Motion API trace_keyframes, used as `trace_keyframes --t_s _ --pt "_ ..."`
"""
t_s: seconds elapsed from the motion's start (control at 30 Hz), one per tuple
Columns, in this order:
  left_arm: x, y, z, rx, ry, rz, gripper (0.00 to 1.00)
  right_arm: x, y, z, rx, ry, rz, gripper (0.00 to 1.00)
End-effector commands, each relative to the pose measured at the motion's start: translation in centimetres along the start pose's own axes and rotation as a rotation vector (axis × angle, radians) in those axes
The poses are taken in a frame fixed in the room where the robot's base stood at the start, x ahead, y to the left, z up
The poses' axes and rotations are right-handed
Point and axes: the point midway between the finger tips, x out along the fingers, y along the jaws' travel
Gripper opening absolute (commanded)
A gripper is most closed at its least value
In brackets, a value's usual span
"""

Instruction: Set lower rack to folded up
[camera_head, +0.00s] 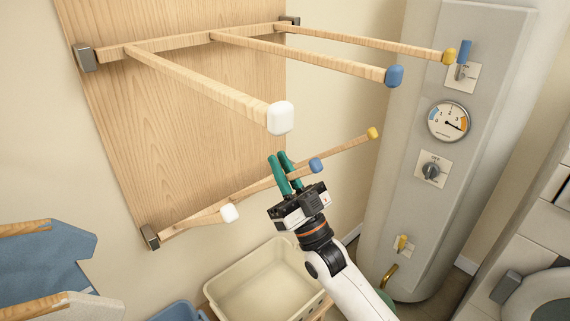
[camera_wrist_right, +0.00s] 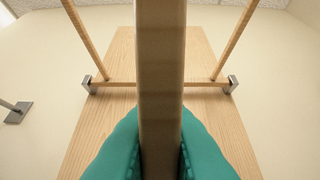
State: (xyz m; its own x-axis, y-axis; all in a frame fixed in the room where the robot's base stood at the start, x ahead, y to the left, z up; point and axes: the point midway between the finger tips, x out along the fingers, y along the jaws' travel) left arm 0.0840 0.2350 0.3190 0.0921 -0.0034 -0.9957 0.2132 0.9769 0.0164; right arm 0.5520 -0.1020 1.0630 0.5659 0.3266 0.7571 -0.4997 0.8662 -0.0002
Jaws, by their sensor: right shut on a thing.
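The lower rack (camera_head: 196,223) is a wooden crossbar low on the board, with three prongs tipped white (camera_head: 229,213), blue (camera_head: 316,165) and yellow (camera_head: 373,133). Its prongs stick out from the board and slant up to the right. My right gripper (camera_head: 281,168) has green fingers and is shut on the middle prong, just short of its blue tip. In the right wrist view, the held prong (camera_wrist_right: 160,70) runs up the middle between the green fingers (camera_wrist_right: 160,150) and hides what is behind it. My left gripper is not in view.
The upper rack (camera_head: 180,43) sticks out above, with white, blue and yellow tips. A grey column with a gauge (camera_head: 448,122) and switches stands to the right. A cream bin (camera_head: 225,288) is below. Blue cloth (camera_head: 50,262) hangs at the lower left.

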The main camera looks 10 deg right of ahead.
Motion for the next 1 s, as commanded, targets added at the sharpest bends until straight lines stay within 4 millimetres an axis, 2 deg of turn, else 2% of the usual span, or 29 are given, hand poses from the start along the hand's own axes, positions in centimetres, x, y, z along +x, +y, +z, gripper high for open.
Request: trace_keyframes --t_s 0.03,0.27,0.47,0.7,1.0 --pt "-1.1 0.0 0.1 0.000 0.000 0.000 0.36 0.9 0.0 0.2 0.000 0.018 0.000 0.00" --pt "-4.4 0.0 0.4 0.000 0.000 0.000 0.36 3.8 0.0 0.0 0.000 0.109 0.000 0.00" --pt "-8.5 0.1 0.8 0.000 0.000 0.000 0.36 7.7 0.0 -0.7 0.002 0.232 0.001 0.00" --pt "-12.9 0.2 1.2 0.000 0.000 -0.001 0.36 12.4 0.0 -2.9 0.001 0.408 0.001 0.00" --pt "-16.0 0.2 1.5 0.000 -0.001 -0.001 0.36 16.8 0.1 -6.4 0.002 0.602 0.001 0.00"
